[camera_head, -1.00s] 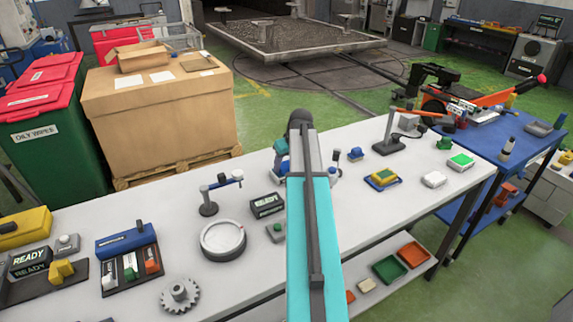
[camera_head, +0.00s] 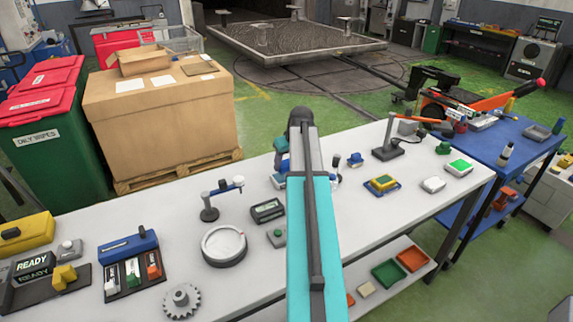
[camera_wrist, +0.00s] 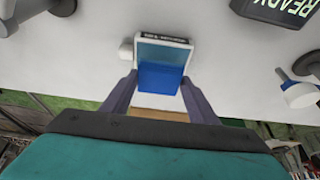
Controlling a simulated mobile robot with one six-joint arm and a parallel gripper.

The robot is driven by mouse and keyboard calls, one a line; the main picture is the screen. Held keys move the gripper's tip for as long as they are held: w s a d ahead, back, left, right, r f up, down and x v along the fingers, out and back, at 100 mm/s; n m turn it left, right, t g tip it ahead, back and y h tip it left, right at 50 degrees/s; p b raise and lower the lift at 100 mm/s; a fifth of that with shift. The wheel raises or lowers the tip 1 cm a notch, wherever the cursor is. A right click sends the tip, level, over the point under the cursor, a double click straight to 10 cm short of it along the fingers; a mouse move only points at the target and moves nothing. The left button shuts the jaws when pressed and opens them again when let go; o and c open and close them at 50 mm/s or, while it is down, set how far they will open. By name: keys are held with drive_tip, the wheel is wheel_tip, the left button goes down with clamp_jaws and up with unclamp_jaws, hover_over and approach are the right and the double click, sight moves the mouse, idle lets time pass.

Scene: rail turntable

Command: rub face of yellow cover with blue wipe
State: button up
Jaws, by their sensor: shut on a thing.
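In the wrist view my gripper (camera_wrist: 160,82) has its two fingers on either side of a blue wipe (camera_wrist: 160,77) and is shut on it. Just beyond it is a white-rimmed tray or box (camera_wrist: 188,45) with a dark label; whether the wipe touches it is unclear. A yellow block on a blue base (camera_head: 383,183) sits on the bench right of my arm. A larger yellow case with a dark handle (camera_head: 28,231) stands at the far left. I cannot tell which is the yellow cover.
The white bench (camera_head: 330,245) also holds a round gauge (camera_head: 224,244), a gear (camera_head: 182,300), a READY sign (camera_head: 32,265) and a lamp-like stand (camera_head: 392,148). A blue cart (camera_head: 485,150) stands at the right. The bench is partly clear right of my arm.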

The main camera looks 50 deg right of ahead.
sight(284, 162)
drive_tip(key=shift+r+p, duration=0.85)
drive_tip(key=shift+r, duration=0.9)
drive_tip(key=w+a+r+n+b, duration=0.1)
drive_tip(key=w+a, duration=0.3)
drive_tip(key=a, duration=0.9)
drive_tip(key=w+a+r+n+y+b, duration=0.1)
drive_tip(key=w+a, duration=0.3)
drive_tip(key=a, duration=0.9)
drive_tip(key=w+a+r+n+b, duration=0.15)
drive_tip(key=w+a, duration=0.25)
drive_tip(key=a, duration=0.9)
drive_tip(key=s+a+r+b, duration=0.1)
drive_tip(key=a, duration=1.2)
drive_tip(key=shift+s+a, duration=0.25)
drive_tip(key=shift+s, duration=0.15)
drive_tip(key=shift+s, duration=0.1)
